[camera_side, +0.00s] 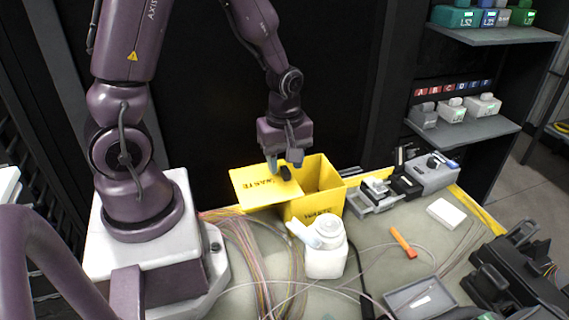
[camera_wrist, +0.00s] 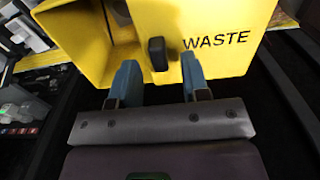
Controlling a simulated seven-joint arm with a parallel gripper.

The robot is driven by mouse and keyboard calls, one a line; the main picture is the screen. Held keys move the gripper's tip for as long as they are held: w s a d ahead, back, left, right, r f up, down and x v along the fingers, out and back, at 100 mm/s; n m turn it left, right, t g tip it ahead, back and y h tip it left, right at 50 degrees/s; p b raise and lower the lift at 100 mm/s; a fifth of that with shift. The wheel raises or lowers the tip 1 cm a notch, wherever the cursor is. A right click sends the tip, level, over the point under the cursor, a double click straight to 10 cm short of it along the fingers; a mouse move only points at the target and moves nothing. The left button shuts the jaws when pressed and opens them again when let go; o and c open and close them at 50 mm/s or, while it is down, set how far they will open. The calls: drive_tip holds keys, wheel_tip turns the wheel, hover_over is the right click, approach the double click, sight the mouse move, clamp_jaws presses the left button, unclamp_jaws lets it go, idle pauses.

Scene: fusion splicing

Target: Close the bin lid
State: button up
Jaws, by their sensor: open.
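The yellow waste bin (camera_side: 319,206) stands on the table in the side view, with its top open. Its yellow lid (camera_side: 262,188), marked WASTE, is swung out to the left of the opening and lies about flat. In the wrist view the lid (camera_wrist: 225,52) is at the upper right and the bin's open inside (camera_wrist: 84,40) at the upper left. A black handle (camera_wrist: 157,54) stands on the lid near the opening. My gripper (camera_wrist: 158,84) is open, with its two blue fingers on either side of the handle. I cannot tell whether they touch it.
A white bottle (camera_side: 326,258) stands in front of the bin. Grey devices (camera_side: 375,192) stand right of it. An orange tool (camera_side: 403,242) and a grey tray (camera_side: 420,300) lie on the table. Loose fibres (camera_side: 250,250) run left of the bottle. Shelves (camera_side: 465,135) are at the back right.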

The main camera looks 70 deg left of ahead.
drive_tip(key=shift+f, duration=0.55)
clamp_jaws()
drive_tip(key=w, duration=1)
unclamp_jaws()
